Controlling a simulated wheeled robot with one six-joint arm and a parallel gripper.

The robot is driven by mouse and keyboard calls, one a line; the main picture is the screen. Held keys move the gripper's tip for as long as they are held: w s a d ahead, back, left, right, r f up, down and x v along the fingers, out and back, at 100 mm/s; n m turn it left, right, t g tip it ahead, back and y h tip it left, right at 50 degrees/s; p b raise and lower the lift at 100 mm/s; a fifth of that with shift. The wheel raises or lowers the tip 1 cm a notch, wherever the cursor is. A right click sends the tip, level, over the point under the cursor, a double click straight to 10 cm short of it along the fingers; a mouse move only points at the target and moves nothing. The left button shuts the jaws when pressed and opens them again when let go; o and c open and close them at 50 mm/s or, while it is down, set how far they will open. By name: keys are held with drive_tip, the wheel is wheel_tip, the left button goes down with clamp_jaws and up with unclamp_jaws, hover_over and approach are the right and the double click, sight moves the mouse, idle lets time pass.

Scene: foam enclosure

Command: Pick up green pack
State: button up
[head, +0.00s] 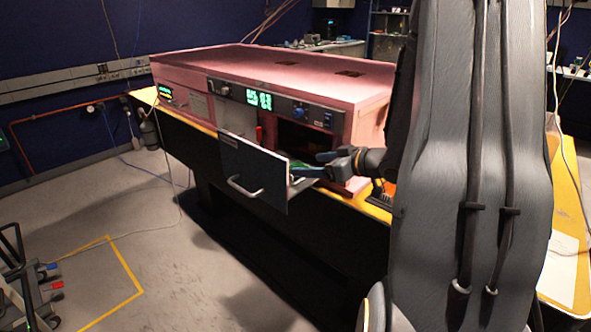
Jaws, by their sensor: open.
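A small patch of green (293,177), which looks like the green pack, shows just behind the open drawer's front panel (250,172). Most of it is hidden by the panel and by my gripper. My gripper (306,164) is open, with its fingers pointing left over the drawer, right beside the green patch. One finger is higher and the other lower. I see nothing held between them, and I cannot tell whether a finger touches the pack.
The drawer has a metal handle (243,187) and juts out of a pink cabinet (270,68) with green displays. A dark opening (300,137) is behind my gripper. The cabinet stands on a yellow-edged bench (185,117). A cart (30,285) is at lower left; the floor between is mostly clear.

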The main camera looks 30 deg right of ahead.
drive_tip(key=x, duration=0.1)
drive_tip(key=p+x, duration=0.1)
drive_tip(key=x, duration=0.3)
drive_tip(key=shift+s+a+f, duration=0.3)
drive_tip(key=shift+w+a+f+p, duration=0.1)
drive_tip(key=shift+w+f+p, duration=0.1)
drive_tip(key=shift+w+p, duration=0.15)
drive_tip(key=c, duration=1.2)
drive_tip(key=shift+r, duration=0.15)
